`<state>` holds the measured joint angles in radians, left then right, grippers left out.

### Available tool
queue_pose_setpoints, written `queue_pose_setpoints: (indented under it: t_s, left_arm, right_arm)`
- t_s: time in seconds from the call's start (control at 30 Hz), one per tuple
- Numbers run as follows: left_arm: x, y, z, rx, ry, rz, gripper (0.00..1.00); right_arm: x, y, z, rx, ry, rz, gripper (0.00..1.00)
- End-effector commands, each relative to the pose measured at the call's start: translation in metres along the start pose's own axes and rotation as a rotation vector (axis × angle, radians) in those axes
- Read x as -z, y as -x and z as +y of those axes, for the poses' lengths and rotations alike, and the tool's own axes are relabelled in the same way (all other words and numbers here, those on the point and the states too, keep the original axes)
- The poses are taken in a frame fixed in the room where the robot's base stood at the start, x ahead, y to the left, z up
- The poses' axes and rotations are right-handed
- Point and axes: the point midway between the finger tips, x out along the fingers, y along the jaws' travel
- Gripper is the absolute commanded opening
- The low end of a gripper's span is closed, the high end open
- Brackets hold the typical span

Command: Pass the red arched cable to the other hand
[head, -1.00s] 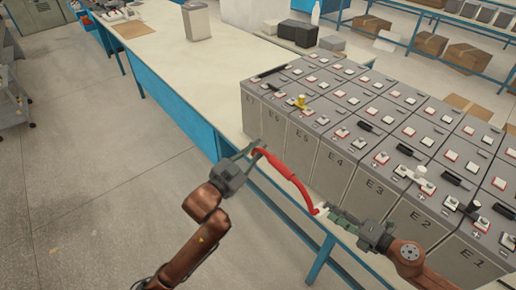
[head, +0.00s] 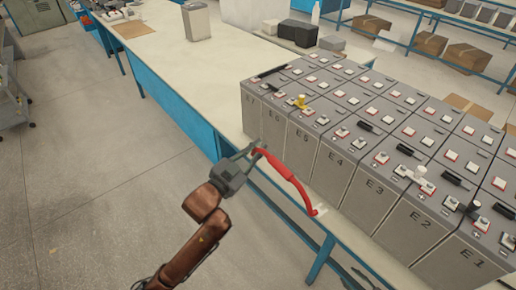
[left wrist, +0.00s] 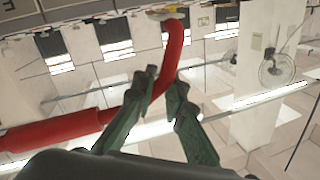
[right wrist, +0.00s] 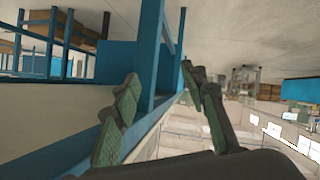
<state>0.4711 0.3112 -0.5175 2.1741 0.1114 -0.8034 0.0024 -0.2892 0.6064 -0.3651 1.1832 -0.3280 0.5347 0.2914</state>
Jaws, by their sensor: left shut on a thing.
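The red arched cable (head: 287,174) hangs in the air in front of the battery rows, over the near edge of the bench, in the head view. My left gripper (head: 254,151) is shut on its upper left end. The cable's other end, at the lower right, is free. In the left wrist view the red cable (left wrist: 172,55) passes between the fingertips of my left gripper (left wrist: 160,82). My right gripper is out of the head view. In the right wrist view my right gripper (right wrist: 160,80) has its green fingers spread apart, with nothing between them.
Grey battery blocks (head: 322,157) labelled E1 to E7 stand on the bench to the right of the cable. A yellow piece (head: 301,101) and black connectors sit on them. The pale bench top (head: 185,75) is mostly clear at the back left. Open floor lies at the left.

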Motion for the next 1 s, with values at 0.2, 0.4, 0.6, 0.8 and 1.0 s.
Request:
queue_pose_setpoints:
  t_s: [0.2, 0.4, 0.6, 0.8, 1.0]
  left_arm:
    - [0.002, 0.0, -0.001, 0.001, 0.001, 0.003, 0.0]
    - [0.002, 0.0, -0.001, 0.001, 0.001, 0.003, 0.0]
    - [0.002, 0.0, -0.001, 0.001, 0.001, 0.003, 0.0]
    - [0.002, 0.0, -0.001, 0.001, 0.001, 0.003, 0.0]
    - [0.002, 0.0, -0.001, 0.001, 0.001, 0.003, 0.0]
  right_arm:
    - [-0.107, 0.009, -0.035, -0.119, -0.149, -0.263, 0.4]
    - [-0.186, 0.031, -0.095, -0.161, -0.278, -0.491, 0.4]
    - [-0.243, 0.061, -0.174, -0.153, -0.403, -0.702, 0.4]
    - [-0.276, 0.093, -0.262, -0.108, -0.517, -0.887, 0.4]
    - [-0.287, 0.118, -0.33, -0.055, -0.597, -1.015, 0.4]
